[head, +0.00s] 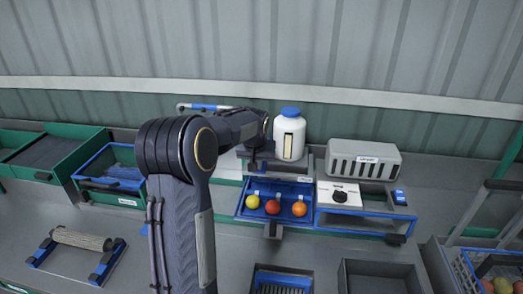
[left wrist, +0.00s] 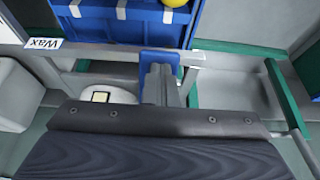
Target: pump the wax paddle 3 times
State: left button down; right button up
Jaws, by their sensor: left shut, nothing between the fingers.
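My left gripper (head: 257,166) is shut and empty, pointing down in front of the white bottle with the blue cap (head: 290,136). In the left wrist view its closed fingertips (left wrist: 160,72) are right at a small upright blue plate (left wrist: 161,60), which looks like the wax paddle. I cannot tell whether they touch it. A "Wax" label (left wrist: 43,44) sits on the grey rail beside it. In the head view my gripper and forearm hide the paddle. My right gripper is not in view.
A blue tray (head: 238,213) holds yellow, red and orange tomatoes just in front of the gripper. A grey slotted box (head: 364,158) and a white panel with a black knob (head: 338,194) stand to the right. A roller stand (head: 80,238) and green crates (head: 92,133) lie left.

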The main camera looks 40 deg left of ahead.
pick_arm(q)
jog(key=shift+w, duration=0.25)
notch_tip(320, 180, up, 4)
jog(key=p, duration=0.3)
jog(key=shift+w, duration=0.15)
jog(key=shift+w+a+r+p, duration=0.1)
jog(key=shift+w+r+p, duration=0.05)
jog(key=shift+r+p, duration=0.35)
jog(key=shift+f, duration=0.15)
jog(key=shift+s, duration=0.2)
